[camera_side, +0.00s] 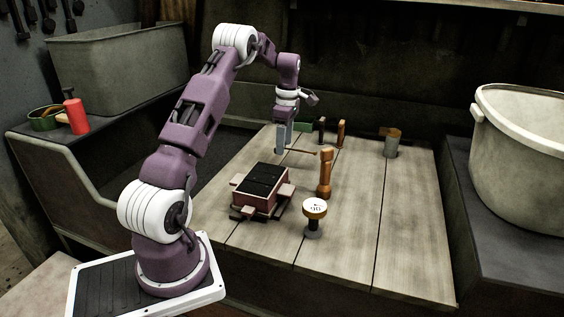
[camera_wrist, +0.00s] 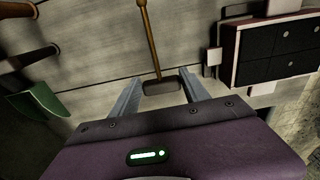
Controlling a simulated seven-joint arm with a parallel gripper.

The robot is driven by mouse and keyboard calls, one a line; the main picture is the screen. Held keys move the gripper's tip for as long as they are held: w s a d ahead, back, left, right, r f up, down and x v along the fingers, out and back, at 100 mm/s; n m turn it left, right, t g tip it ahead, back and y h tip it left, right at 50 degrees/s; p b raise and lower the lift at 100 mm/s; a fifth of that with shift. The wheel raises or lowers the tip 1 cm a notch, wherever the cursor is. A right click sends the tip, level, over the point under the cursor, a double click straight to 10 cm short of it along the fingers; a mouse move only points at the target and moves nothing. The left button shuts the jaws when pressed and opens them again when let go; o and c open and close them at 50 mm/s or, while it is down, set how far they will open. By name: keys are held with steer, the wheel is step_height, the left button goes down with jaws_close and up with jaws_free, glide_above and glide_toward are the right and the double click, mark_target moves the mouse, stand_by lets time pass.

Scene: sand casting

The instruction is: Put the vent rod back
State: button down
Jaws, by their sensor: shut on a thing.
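My gripper (camera_side: 281,146) is low over the wooden bench, behind the moulding box, and its fingers (camera_wrist: 160,82) are closed on a small dark grey block. A thin brown rod (camera_wrist: 150,38), which appears to be the vent rod, runs from this block away to the top edge of the wrist view. In the side view the thin rod (camera_side: 303,152) lies nearly level, pointing right from the fingertips towards an upright orange-brown wooden tool (camera_side: 325,172). I cannot tell whether the rod touches the bench or that tool.
The red and black moulding box (camera_side: 262,187) stands close by; it also shows in the wrist view (camera_wrist: 272,48). A round dial piece (camera_side: 315,210) stands in front. Brown-handled tools (camera_side: 341,132) and a green piece (camera_side: 304,126) are behind. The bench's right side is clear.

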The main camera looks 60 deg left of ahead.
step_height(320, 180, down, 6)
steer(key=shift+r, duration=0.1)
steer(key=c, duration=0.6)
jaws_free()
steer(key=shift+o, duration=0.2)
